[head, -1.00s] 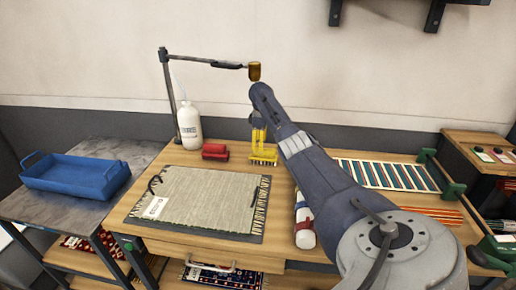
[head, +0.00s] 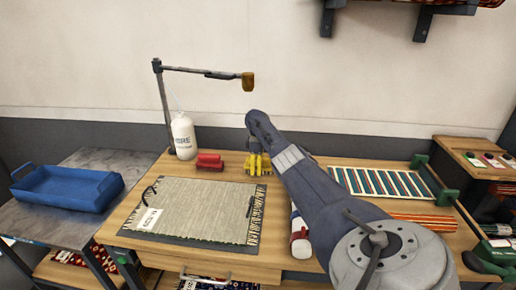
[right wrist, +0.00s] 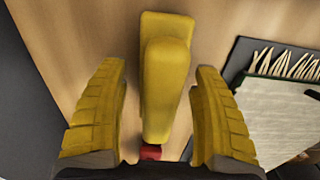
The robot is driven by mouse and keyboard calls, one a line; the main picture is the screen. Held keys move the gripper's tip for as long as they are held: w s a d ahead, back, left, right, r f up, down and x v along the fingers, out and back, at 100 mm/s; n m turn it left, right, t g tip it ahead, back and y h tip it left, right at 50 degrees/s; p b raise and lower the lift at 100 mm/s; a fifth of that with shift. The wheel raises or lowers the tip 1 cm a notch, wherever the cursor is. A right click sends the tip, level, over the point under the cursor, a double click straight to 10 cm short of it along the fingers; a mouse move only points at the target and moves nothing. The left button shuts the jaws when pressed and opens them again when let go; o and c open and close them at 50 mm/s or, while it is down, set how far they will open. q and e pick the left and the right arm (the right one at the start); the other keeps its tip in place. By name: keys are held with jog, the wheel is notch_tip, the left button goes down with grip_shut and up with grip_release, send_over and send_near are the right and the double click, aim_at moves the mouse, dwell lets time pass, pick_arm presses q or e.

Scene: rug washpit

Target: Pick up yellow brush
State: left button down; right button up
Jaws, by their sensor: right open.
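The yellow brush (right wrist: 166,75) fills the middle of the right wrist view, lying on the wooden table top. In the head view it is mostly covered by my right gripper (head: 257,160), and yellow parts of the two are hard to tell apart there. My right gripper's yellow fingers also show in the right wrist view (right wrist: 160,78). They are open, one on each side of the brush, with visible gaps on both sides. My left gripper is not in view.
A red block-like object (head: 209,162) lies just left of the brush, with a white bottle (head: 183,137) behind it. A fringed rug sample (head: 195,210) lies in front. A lamp-like arm (head: 205,73) reaches overhead.

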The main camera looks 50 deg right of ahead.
jog(key=c, duration=1.4)
jog(key=shift+r, duration=0.9)
jog(key=shift+s+d+r, duration=0.1)
jog(key=shift+s+r, duration=0.05)
jog(key=shift+r, duration=0.3)
jog(key=shift+s+d+r, duration=0.1)
jog(key=shift+r, duration=0.3)
jog(key=s+d, duration=0.3)
jog(key=s, duration=0.1)
jog(key=s+d, duration=0.3)
jog(key=s, duration=0.2)
jog(key=s+d, duration=0.3)
jog(key=s, duration=0.2)
jog(key=shift+s+d, duration=0.2)
jog(key=shift+s, duration=0.05)
